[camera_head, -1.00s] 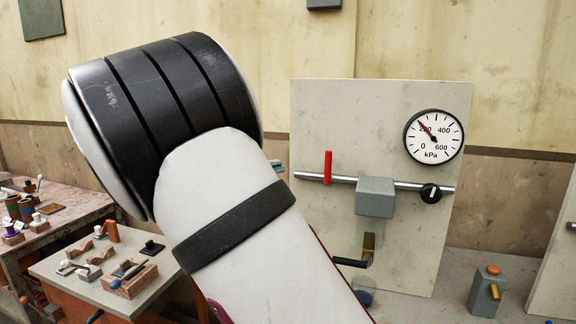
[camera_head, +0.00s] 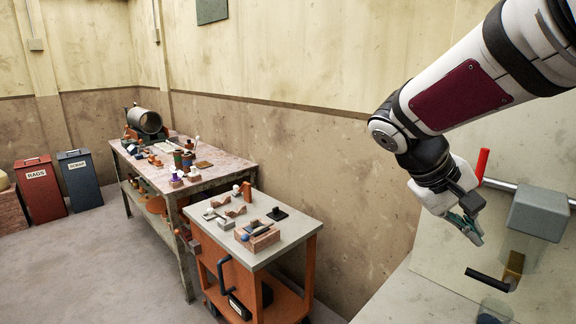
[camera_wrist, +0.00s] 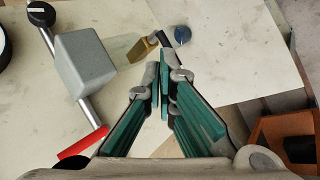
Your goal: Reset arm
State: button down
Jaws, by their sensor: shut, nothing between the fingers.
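My gripper (camera_head: 472,234) hangs from my raised arm at the right of the head view, in front of the pale panel. It is shut and empty. In the wrist view its green-padded fingers (camera_wrist: 162,92) meet at the tips. The red lever (camera_head: 482,166) on the panel's pipe stands close beside my wrist. The grey box (camera_head: 538,213) on that pipe and the brass tap with a black handle (camera_head: 513,268) are to the right of my gripper, apart from it in the wrist view.
An orange cart (camera_head: 283,250) with a grey top holds small wooden parts and tools. Behind it stands a long workbench (camera_head: 186,185) with several items and a large pipe (camera_head: 145,121). Red (camera_head: 40,190) and blue (camera_head: 79,179) bins stand far left. The floor at left is clear.

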jog(key=s+a+f+t+y, duration=0.1)
jog(key=s+a+y, duration=0.3)
jog(key=s, duration=0.5)
jog(key=s+a+f+t+y, duration=0.1)
jog(key=s+a+t+y, duration=0.2)
jog(key=s+a, duration=0.4)
jog(key=shift+s+a+f+m+y, duration=0.35)
jog(key=shift+s+y, duration=0.25)
jog(key=shift+s, duration=0.45)
